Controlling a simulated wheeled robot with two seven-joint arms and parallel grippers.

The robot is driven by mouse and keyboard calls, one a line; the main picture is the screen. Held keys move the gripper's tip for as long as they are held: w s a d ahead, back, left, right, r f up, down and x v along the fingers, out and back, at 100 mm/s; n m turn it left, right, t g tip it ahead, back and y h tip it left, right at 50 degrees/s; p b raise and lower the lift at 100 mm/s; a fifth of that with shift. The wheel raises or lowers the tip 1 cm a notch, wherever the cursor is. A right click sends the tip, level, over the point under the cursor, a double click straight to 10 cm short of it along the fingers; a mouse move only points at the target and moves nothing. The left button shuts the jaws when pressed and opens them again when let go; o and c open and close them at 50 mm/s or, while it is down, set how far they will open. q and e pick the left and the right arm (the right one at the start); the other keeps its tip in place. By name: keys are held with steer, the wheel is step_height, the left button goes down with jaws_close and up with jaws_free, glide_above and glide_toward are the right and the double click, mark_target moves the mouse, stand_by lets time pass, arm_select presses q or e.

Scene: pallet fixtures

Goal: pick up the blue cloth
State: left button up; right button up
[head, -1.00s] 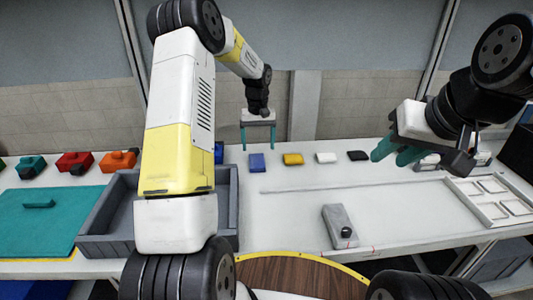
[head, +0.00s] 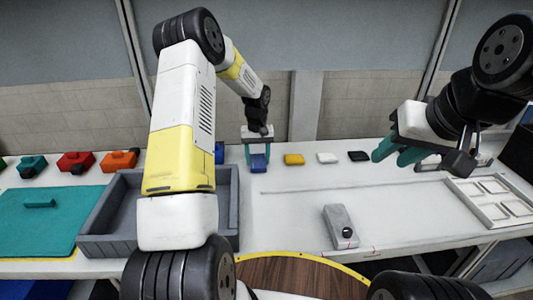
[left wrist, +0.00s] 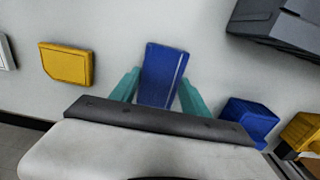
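The blue cloth (head: 258,163) is a flat, folded-looking blue piece lying on the white table. It also shows in the left wrist view (left wrist: 162,72), between the two teal fingers. My left gripper (head: 258,152) points down over it with one finger on each side. In the left wrist view the left gripper (left wrist: 160,88) is open; the left finger seems slightly apart from the cloth, and the right finger is very close to its edge. My right gripper (head: 398,152) hangs over the right of the table, empty, its teal fingers seen apart from the side.
A yellow piece (head: 293,159), a white piece (head: 326,158) and a black piece (head: 358,156) lie in a row to the right. A second blue object (left wrist: 250,120) is close on the other side.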

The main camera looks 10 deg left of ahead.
mark_target(258, 162)
arm_select(q)
steer(key=c, duration=0.5)
steer(key=shift+o, duration=0.2)
steer(key=shift+r, duration=0.5)
steer(key=r, duration=0.1)
steer(key=s+r, duration=0.1)
steer(key=shift+d+r, duration=0.15)
steer(key=shift+r, duration=0.25)
steer(key=s+d, duration=0.1)
steer(key=s, duration=0.3)
steer(key=s+d, duration=0.1)
steer(key=s, duration=0.4)
steer(key=s+d+r, duration=0.1)
steer(key=s+d, duration=0.1)
steer(key=s, duration=0.3)
steer(key=shift+s+d+r, duration=0.1)
steer(key=shift+s, duration=0.1)
